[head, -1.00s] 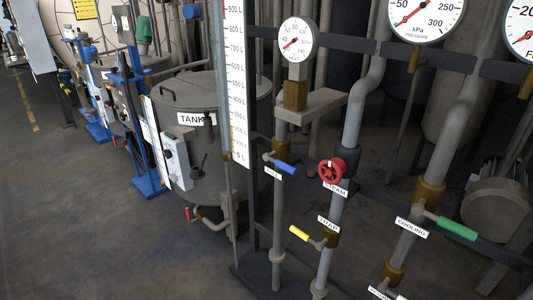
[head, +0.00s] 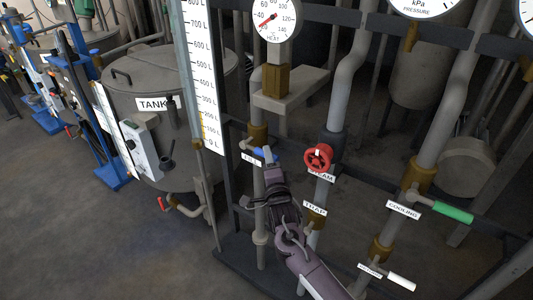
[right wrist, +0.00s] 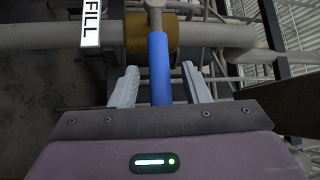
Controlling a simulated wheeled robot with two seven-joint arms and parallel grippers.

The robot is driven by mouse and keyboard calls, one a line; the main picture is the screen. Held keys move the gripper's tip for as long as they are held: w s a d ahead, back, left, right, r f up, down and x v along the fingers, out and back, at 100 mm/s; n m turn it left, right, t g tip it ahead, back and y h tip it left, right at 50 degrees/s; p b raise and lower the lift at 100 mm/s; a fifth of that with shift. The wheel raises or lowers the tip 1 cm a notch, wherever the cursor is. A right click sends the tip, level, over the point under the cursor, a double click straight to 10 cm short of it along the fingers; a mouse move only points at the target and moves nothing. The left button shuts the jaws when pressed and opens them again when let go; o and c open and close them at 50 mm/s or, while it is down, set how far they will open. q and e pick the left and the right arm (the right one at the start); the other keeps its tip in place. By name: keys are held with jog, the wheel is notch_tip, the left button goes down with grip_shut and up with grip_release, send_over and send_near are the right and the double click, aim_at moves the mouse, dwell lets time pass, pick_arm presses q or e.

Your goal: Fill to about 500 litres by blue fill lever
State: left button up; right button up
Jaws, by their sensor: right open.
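The blue fill lever (head: 266,154) sits on a vertical pipe beside the FILL label (head: 252,156) and points crosswise to the pipe. My right gripper (head: 266,162) is at the lever and partly hides it in the head view. In the right wrist view, the blue lever (right wrist: 160,68) lies between the two open fingers (right wrist: 160,84), with gaps on both sides. The level scale (head: 205,80), marked in litres from 0 L upward, stands left of the lever in front of the tank (head: 150,80). My left gripper is not in view.
The red steam wheel (head: 318,157) is just right of my gripper, with the TRAP label (head: 315,208) below. The green cooling lever (head: 452,212) and a white lever (head: 401,281) are further right. Open floor (head: 90,240) lies to the left.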

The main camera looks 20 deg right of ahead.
jog(key=shift+w+d+r, duration=0.1)
jog(key=shift+w, duration=0.9)
grip_shut()
